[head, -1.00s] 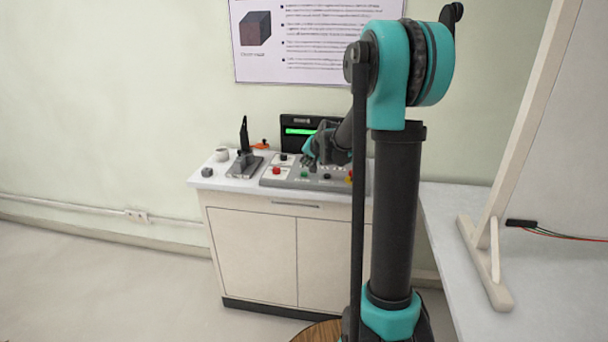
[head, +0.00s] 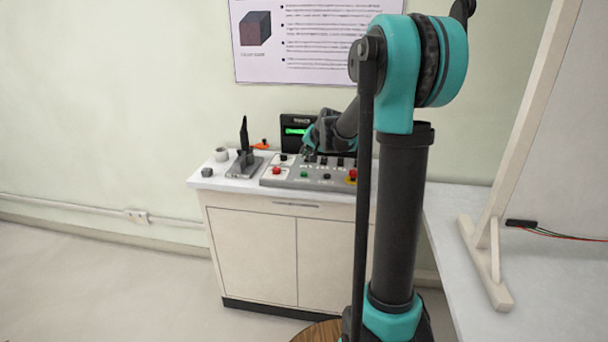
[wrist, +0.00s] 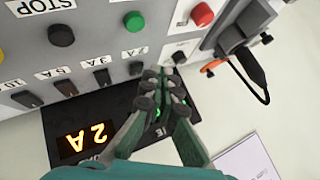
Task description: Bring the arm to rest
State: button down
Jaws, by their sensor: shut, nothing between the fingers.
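My gripper (head: 308,150) is at the far end of my arm, above the grey control panel (head: 290,181) on the white cabinet. In the wrist view my gripper (wrist: 170,76) is shut, with its fingertips together and nothing between them. The tips appear over the panel's edge near a row of black switches (wrist: 102,76). I cannot tell from these views how high they are above the panel.
The panel has a red button (head: 276,171) and a green button (head: 304,174). A black display (wrist: 84,142) reading "2A" stands behind it. A side table (head: 470,262) is at right.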

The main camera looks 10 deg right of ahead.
jog(key=s+d+f+n+g+h, duration=0.1)
jog(key=s+f, duration=0.4)
jog(key=s, duration=0.8)
jog(key=s+d+f+n+g+h, duration=0.1)
jog(key=s+f, duration=0.4)
jog(key=s, duration=0.9)
jog(key=s+d+f+n+g, duration=0.1)
jog(key=s+f, duration=0.4)
jog(key=s, duration=0.8)
jog(key=shift+s+d+f+n+g+h, duration=0.15)
jog(key=shift+s+d+n+g+h, duration=0.25)
jog(key=shift+n+g, duration=0.6)
